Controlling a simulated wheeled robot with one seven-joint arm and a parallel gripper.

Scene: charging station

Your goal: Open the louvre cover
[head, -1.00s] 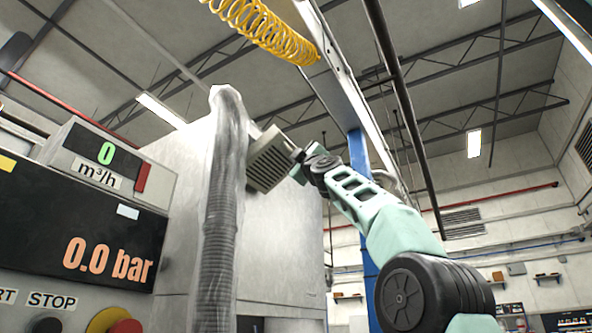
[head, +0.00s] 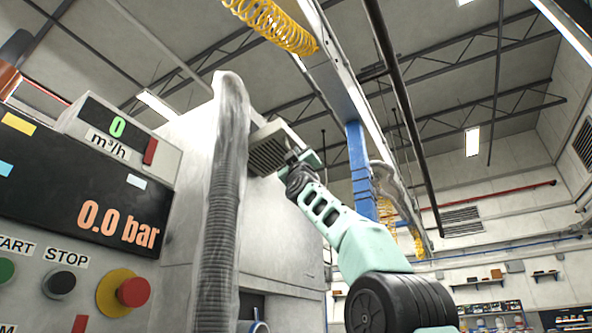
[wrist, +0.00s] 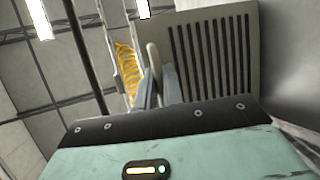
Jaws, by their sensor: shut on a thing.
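The louvre cover (head: 268,154) is a grey-beige slatted plate high on the side of the pale cabinet. In the head view it stands out from the wall at a tilt, with its slatted face turned downward. In the wrist view the cover (wrist: 212,55) fills the upper right, with its dark slots plainly visible. My gripper (head: 303,160) is at the cover's right edge. In the wrist view my gripper's fingers (wrist: 158,85) are shut at the cover's left edge, by a narrow pale bar. The exact contact is partly hidden by the gripper body.
A ribbed grey hose (head: 220,205) runs upright just left of the cover. The pale cabinet (head: 285,245) stands behind. A control panel (head: 85,200) with buttons is at left. A blue post (head: 362,170) and yellow coiled hose (head: 270,22) are beyond the arm.

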